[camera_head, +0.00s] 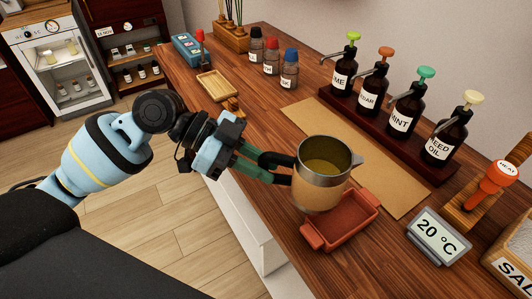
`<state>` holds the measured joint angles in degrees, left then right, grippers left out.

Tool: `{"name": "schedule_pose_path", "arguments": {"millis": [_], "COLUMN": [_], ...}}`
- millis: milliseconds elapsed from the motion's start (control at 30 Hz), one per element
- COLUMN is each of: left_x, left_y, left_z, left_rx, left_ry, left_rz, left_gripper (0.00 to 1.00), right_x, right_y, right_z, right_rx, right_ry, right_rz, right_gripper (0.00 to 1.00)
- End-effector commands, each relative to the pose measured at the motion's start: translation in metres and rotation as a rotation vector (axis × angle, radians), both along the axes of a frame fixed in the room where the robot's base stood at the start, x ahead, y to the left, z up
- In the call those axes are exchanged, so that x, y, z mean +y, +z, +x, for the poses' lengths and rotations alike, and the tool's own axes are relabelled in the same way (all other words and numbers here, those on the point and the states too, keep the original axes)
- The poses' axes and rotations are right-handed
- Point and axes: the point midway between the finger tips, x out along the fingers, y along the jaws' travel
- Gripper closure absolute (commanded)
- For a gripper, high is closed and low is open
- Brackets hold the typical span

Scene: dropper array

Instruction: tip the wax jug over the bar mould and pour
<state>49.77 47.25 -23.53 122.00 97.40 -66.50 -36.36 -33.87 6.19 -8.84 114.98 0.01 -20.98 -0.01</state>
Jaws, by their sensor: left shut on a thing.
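The wax jug (318,177) is a metal pot with a tan band, a black handle at its left and a spout at its right. Yellowish wax shows inside it. My left gripper (268,170) is shut on its black handle. The jug is nearly upright, over the left part of the red-brown bar mould (348,236), and hides part of it. The mould lies at the front edge of the wooden counter, and its visible inside looks empty. My right gripper is not in view.
A brown mat (375,170) lies behind the mould. Several dark pump bottles (400,117) stand on a rack behind it. A 20 °C display (437,236) and a red-handled HEAT tool (492,184) are at the right. Jars (271,62) and a wooden tray (217,85) stand further left.

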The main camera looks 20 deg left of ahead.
Motion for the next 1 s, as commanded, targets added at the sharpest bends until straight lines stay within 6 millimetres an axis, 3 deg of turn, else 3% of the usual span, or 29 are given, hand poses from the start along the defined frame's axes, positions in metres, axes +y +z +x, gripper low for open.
{"name": "schedule_pose_path", "arguments": {"millis": [167, 533, 1000], "left_x": [0.000, 0.007, 0.009], "left_y": [0.003, 0.013, 0.009], "left_z": [0.000, -0.001, -0.001], "left_rx": [-0.002, 0.015, 0.025], "left_ry": [-0.001, 0.000, 0.001], "left_rz": [0.011, 0.165, 0.196], "left_gripper": [1.00, 1.00, 1.00], "right_x": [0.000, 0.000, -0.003], "right_y": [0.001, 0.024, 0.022], "right_z": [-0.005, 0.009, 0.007], "right_rx": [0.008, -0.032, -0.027], "right_ry": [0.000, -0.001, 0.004], "right_rz": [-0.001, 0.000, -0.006], "right_gripper": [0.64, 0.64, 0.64]}}
